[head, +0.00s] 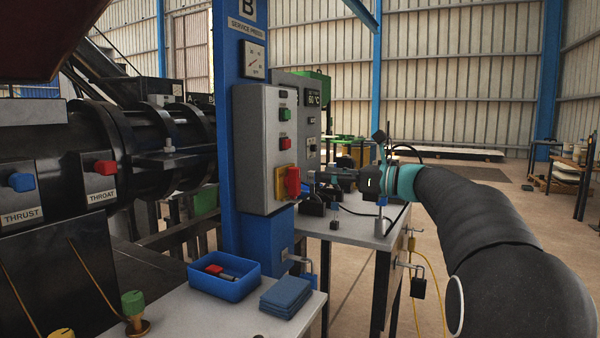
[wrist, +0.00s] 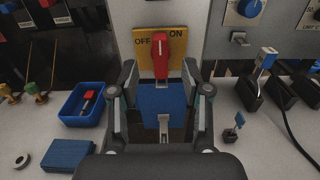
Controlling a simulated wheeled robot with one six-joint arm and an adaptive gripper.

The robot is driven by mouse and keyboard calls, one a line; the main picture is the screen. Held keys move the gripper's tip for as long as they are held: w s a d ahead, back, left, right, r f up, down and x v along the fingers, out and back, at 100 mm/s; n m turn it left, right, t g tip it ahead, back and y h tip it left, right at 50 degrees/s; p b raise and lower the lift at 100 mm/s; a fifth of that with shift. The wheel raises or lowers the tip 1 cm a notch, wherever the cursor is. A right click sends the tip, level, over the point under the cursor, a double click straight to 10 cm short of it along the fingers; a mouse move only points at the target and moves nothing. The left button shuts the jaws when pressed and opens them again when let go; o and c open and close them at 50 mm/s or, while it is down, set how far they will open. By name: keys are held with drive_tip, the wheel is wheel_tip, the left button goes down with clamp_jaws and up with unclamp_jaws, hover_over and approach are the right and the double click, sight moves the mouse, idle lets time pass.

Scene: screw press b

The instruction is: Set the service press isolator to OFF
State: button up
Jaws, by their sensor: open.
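The service press isolator is a red handle (wrist: 161,56) on a yellow plate (wrist: 145,42) marked OFF at left and ON at right. The handle stands roughly upright, its top leaning toward ON. In the head view the red handle (head: 293,182) sits low on the grey control box (head: 255,150) on the blue column. My gripper (wrist: 160,72) is open, with one finger on each side below the handle; no contact is clear. In the head view my gripper (head: 313,184) reaches in from the right, just beside the handle, and its fingertips are partly hidden.
A blue tray (head: 226,285) with small parts and folded blue cloths (head: 286,297) lie on the bench below. Green and red buttons sit above the isolator. A padlock (head: 418,287) and dark fixtures stand right, by the grey table (head: 365,228).

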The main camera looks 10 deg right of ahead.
sight(299, 172)
drive_tip(key=x, duration=0.7)
drive_tip(key=shift+w+a, duration=0.25)
drive_tip(key=shift+a, duration=0.05)
clamp_jaws()
